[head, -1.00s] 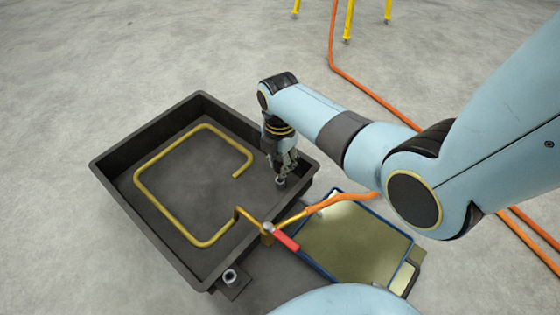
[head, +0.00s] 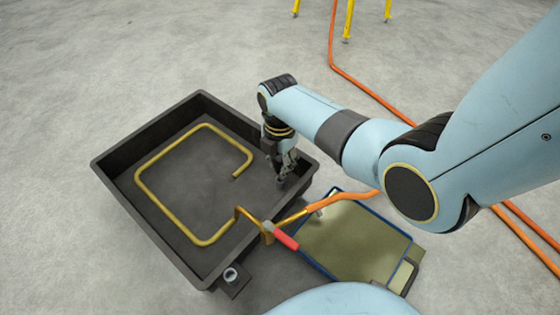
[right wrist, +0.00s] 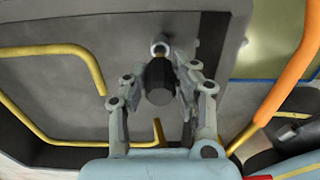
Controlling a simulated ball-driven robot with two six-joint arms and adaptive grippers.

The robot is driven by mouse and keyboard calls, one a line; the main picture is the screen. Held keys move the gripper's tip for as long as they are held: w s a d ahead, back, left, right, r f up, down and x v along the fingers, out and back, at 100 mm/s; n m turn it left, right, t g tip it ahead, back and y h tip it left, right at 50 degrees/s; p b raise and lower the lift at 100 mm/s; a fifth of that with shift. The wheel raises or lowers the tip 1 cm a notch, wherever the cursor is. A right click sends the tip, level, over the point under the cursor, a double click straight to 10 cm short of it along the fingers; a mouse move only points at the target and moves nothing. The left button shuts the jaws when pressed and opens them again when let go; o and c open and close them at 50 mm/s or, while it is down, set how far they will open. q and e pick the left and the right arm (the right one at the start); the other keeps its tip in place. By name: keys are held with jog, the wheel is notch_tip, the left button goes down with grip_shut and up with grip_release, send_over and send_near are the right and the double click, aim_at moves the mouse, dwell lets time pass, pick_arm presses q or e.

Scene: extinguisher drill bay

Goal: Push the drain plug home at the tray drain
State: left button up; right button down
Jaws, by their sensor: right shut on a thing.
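The drain plug (right wrist: 159,80) is a dark cylinder between the fingers of my right gripper (right wrist: 160,88) in the right wrist view. A pale metal ring at the tray drain (right wrist: 160,47) shows just beyond its end; I cannot tell how deep the plug sits. In the head view my right gripper (head: 283,181) points down inside the right corner of the dark tray (head: 101,163), close to its floor, and hides the drain and most of the plug. My left gripper is out of view.
A bent yellow pipe (head: 150,160) runs inside the tray and over its near wall to a valve with a red lever (head: 286,239). An orange hose (head: 345,201) leads off right. A blue-edged panel (head: 345,240) lies beside the tray. A small bracket with a ring (head: 231,275) is at the near corner.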

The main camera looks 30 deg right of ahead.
dwell(0.7)
jog(key=shift+f+b, duration=0.7)
jog(key=shift+f, duration=0.5)
dwell(0.4)
jog(key=shift+f, duration=0.75)
dwell(0.5)
jog(key=c, duration=1)
grip_release()
